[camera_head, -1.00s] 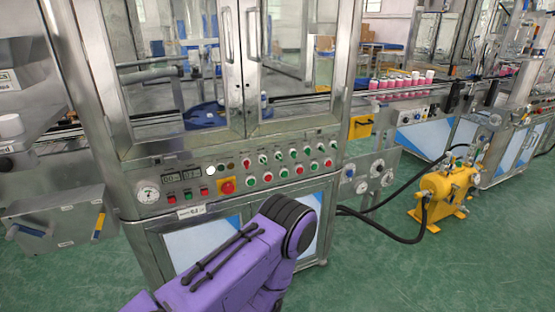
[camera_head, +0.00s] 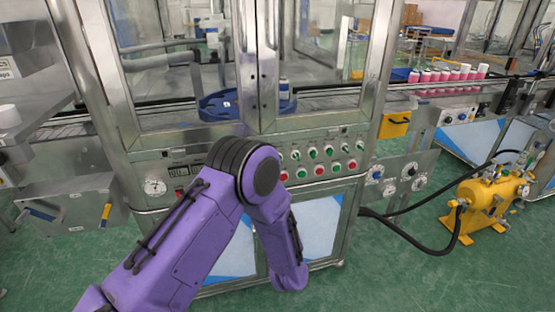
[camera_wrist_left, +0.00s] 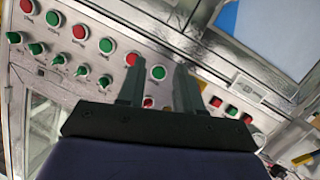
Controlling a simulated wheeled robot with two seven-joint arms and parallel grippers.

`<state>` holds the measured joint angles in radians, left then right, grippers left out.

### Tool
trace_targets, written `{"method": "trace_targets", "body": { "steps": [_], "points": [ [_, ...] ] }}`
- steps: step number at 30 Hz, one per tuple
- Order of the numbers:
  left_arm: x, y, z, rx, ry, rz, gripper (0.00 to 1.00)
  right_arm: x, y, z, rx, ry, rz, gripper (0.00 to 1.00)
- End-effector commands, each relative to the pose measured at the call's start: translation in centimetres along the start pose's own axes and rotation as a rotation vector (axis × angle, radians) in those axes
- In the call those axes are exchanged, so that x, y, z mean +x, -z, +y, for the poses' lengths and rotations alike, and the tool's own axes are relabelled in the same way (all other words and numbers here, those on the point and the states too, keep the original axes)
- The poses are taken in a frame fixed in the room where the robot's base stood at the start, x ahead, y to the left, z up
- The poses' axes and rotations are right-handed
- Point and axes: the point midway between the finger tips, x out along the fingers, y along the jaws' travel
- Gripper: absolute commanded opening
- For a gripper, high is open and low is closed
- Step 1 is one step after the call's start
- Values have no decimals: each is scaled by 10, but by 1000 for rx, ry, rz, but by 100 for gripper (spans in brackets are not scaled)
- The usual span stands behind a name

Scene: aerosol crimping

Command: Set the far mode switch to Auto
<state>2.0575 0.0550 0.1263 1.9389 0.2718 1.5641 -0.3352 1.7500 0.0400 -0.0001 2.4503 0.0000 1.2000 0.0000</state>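The machine's control panel (camera_head: 265,172) carries a row of green-handled switches (camera_head: 313,152) above red and green buttons (camera_head: 319,170) in the head view. My purple left arm covers the panel's middle. Green switches (camera_wrist_left: 60,60) also show at the left of the left wrist view, with their small labels unreadable. I cannot tell which switch is the far mode switch or how it is set. My left gripper (camera_wrist_left: 157,85) is open, its two dark fingers apart and empty over the panel, with a green button (camera_wrist_left: 158,73) seen between them. My right gripper is not in view.
Glass doors in steel frames (camera_head: 258,60) stand above the panel. A pressure gauge (camera_head: 155,186) sits at the panel's left end. A yellow pump (camera_head: 487,200) with black hoses stands on the green floor at right. Pink cans (camera_head: 450,75) stand on a conveyor behind.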

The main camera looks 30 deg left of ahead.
Motion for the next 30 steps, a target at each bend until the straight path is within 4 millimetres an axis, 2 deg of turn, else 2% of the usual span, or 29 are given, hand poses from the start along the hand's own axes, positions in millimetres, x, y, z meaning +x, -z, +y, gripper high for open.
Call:
{"method": "trace_targets", "body": {
  "steps": [1,3,6,7,11,18,21,25,30],
  "points": [
    [12,41,28,-73,9,102,35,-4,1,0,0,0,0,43],
    [22,83,53,-151,33,210,35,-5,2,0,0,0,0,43],
    [27,119,70,-218,57,292,35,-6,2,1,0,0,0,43],
    [28,124,72,-228,61,304,35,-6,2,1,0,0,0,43],
    [45,132,71,-233,68,311,35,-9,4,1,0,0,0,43],
    [96,148,66,-233,66,310,35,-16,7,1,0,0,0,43],
    [113,152,65,-232,64,309,35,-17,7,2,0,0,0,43],
    [124,155,63,-231,63,308,35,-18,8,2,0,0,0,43],
    [127,155,63,-229,62,307,35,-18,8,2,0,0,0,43]
  ]
}}
